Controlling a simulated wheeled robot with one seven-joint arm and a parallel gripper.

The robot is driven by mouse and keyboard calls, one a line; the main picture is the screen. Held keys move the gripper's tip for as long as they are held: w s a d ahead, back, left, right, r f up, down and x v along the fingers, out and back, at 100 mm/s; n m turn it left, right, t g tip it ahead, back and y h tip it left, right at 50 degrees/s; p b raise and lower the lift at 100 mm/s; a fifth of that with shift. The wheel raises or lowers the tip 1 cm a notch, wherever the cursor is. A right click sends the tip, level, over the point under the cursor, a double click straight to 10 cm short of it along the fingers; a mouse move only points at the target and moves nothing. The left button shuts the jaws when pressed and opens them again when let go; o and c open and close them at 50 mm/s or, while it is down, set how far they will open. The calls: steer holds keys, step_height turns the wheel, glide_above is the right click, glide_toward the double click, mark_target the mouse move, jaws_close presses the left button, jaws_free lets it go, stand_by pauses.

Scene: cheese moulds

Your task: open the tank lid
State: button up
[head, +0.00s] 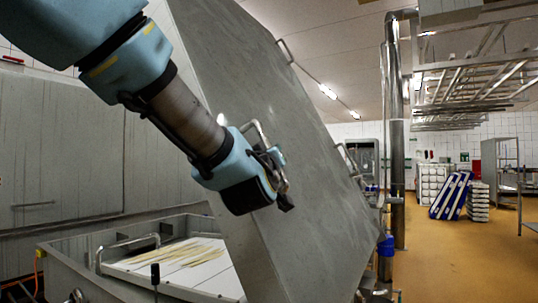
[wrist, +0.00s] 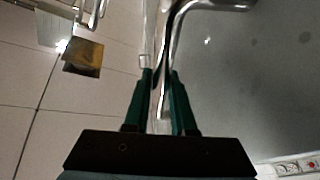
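The tank lid (head: 290,130) is a large grey metal panel, raised and steeply tilted over the open tank (head: 75,268) in the head view. The lid's grey face also fills the right of the wrist view (wrist: 255,85). A bent metal bar handle (head: 258,132) stands out from the lid; it shows at the top of the wrist view (wrist: 180,12) and runs down between the fingers. My gripper (head: 284,185) is at this handle, with its green fingers (wrist: 160,82) close on both sides of the bar. The lower finger contact is partly hidden in the head view.
The tank holds white contents with pale yellow strips. A metal pipe (head: 397,150) rises right of the lid. Stacked white moulds (head: 432,186), blue-and-white panels (head: 451,196) and a rack (head: 503,165) stand farther back. The orange floor (head: 460,260) at right is clear.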

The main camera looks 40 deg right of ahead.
steer(key=shift+o, duration=0.7)
steer(key=shift+s, duration=0.35)
steer(key=o, duration=0.3)
steer(key=shift+w, duration=0.1)
steer(key=b+v, duration=0.2)
steer(key=v, duration=0.9)
steer(key=shift+b, duration=0.35)
steer(key=shift+w, duration=0.1)
